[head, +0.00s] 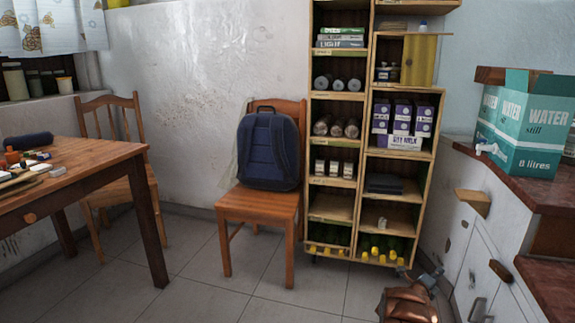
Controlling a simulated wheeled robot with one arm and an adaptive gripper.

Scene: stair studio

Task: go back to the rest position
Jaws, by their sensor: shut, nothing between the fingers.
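My gripper (431,277) shows small at the bottom right of the head view, at the end of my copper-coloured arm. It is shut and empty. It is in front of the lower right part of the shelf unit (364,187) and to the left of the white cabinets. Its fingertips are too small to make out clearly, and most of my arm is out of view below.
A wooden table (95,172) with small items stands at the left, a chair (108,110) behind it. Another chair (257,208) holds a blue backpack (268,150). A water box (522,125) stands on the right counter (540,190). Tiled floor (205,285) is free in the middle.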

